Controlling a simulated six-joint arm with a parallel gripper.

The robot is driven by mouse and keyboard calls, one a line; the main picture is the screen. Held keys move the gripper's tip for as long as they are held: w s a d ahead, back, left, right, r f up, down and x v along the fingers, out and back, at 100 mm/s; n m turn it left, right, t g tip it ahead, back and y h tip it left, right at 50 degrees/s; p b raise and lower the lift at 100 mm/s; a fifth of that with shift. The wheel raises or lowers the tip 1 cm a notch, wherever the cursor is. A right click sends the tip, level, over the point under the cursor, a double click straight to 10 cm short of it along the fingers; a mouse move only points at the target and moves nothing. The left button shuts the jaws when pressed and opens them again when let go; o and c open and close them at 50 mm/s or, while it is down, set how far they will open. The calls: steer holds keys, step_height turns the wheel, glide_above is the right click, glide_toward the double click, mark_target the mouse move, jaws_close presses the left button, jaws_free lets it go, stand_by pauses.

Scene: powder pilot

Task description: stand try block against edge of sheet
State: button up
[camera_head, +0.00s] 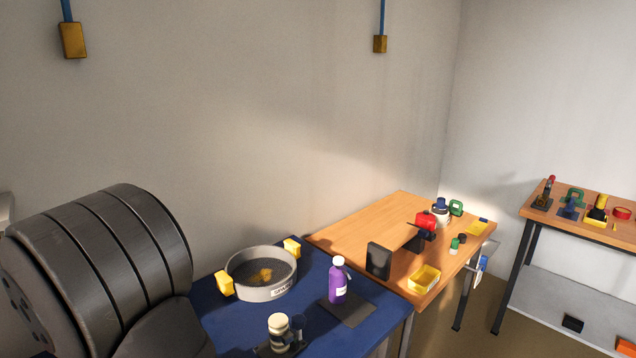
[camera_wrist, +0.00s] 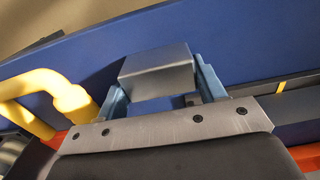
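The try block, a plain grey block (camera_wrist: 158,68), sits between the two light-blue fingers of my gripper (camera_wrist: 160,88) in the wrist view. Both fingers appear to touch its sides. Behind the block is a blue surface (camera_wrist: 250,40) with a straight edge; I cannot tell whether the block touches it. In the head view neither my gripper nor this block can be made out. A flat dark grey sheet (camera_head: 352,316) lies on the blue bench under a purple bottle (camera_head: 338,283); I cannot tell if it is the task's sheet.
A round sieve pan (camera_head: 284,288) with yellow grips stands on the blue bench (camera_head: 222,318). A cream-topped jar (camera_head: 279,331) is in front. A wooden table (camera_head: 352,232) holds a black block (camera_head: 378,260) and a yellow tray (camera_head: 425,279). A yellow bent tube (camera_wrist: 60,92) is left of my gripper.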

steer(key=shift+o, duration=0.7)
steer(key=c, duration=0.7)
steer(key=shift+r, duration=2.55)
steer(key=w+r, duration=0.1)
steer(key=w, duration=0.1)
steer(key=w+r, duration=0.1)
steer(key=w, duration=0.2)
steer(key=w+d+r, duration=0.1)
steer(key=w+r, duration=0.1)
steer(key=w, duration=0.1)
steer(key=shift+w, duration=0.1)
steer(key=w+d+r, duration=0.1)
steer(key=w, duration=0.1)
steer(key=w+d+r, duration=0.1)
steer(key=w, duration=0.1)
steer(key=w+d+r, duration=0.1)
steer(key=w+r, duration=0.1)
steer(key=w, duration=0.1)
